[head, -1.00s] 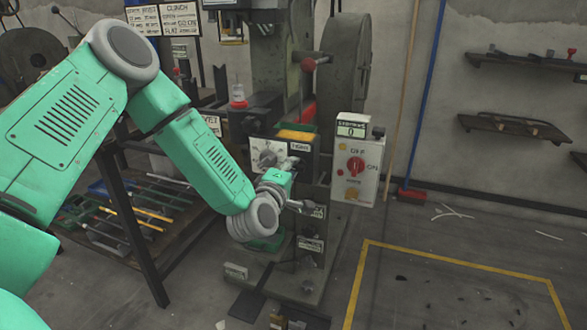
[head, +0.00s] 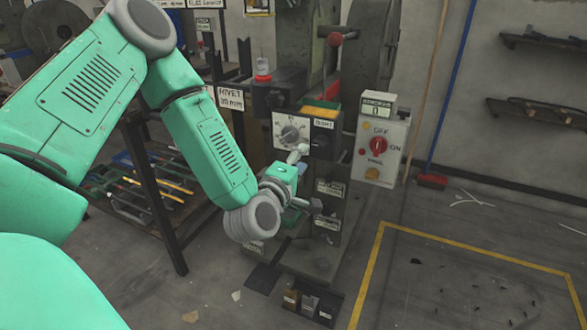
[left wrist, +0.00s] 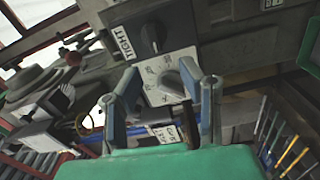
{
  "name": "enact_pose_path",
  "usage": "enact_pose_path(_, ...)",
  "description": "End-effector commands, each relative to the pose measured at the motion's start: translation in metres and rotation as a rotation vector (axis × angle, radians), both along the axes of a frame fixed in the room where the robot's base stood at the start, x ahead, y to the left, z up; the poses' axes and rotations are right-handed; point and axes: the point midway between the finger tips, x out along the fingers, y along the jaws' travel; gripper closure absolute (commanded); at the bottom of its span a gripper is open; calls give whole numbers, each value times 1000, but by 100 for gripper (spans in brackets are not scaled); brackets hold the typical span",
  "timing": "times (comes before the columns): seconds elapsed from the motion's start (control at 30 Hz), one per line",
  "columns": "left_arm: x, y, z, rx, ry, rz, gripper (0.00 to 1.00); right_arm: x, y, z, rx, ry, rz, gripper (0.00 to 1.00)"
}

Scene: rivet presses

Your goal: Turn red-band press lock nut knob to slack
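The press (head: 305,60) stands in the middle of the head view. Its panel has a white dial plate with a grey pointer knob (head: 290,133). To the right, under a TIGHT label, is a dark knob (head: 322,146), partly hidden by shadow and my gripper. In the left wrist view the dark knob (left wrist: 153,38) sits beside the TIGHT label, beyond my fingertips. The grey pointer knob (left wrist: 172,83) shows between the fingers, apparently untouched. My left gripper (head: 304,178) is open and empty in front of the panel. My right gripper is out of view.
A switch box (head: 381,145) with a red knob and counter stands right of the panel. A red-ball lever (head: 335,40) rises above. A tool rack (head: 150,185) stands left. The yellow-marked floor at right is mostly clear.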

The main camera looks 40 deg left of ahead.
Motion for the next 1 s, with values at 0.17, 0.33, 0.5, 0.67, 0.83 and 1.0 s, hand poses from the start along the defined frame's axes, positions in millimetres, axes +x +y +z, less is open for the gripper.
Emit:
enact_pose_path(0.17, -31, -7, -2, -1, 5, -1, 66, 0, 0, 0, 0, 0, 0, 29)
enact_pose_path(0.33, -44, -9, -2, 0, 4, 1, 66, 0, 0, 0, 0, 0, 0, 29)
enact_pose_path(0.5, -47, -10, -2, 0, 3, 2, 66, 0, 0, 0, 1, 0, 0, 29)
enact_pose_path(0.67, -46, -10, -1, 0, 3, 2, 66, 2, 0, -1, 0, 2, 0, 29)
enact_pose_path(0.83, -46, -10, -1, 1, 2, 2, 66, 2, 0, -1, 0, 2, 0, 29)
enact_pose_path(1.0, -47, -17, -7, 28, 42, -26, 66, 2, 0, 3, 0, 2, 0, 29)
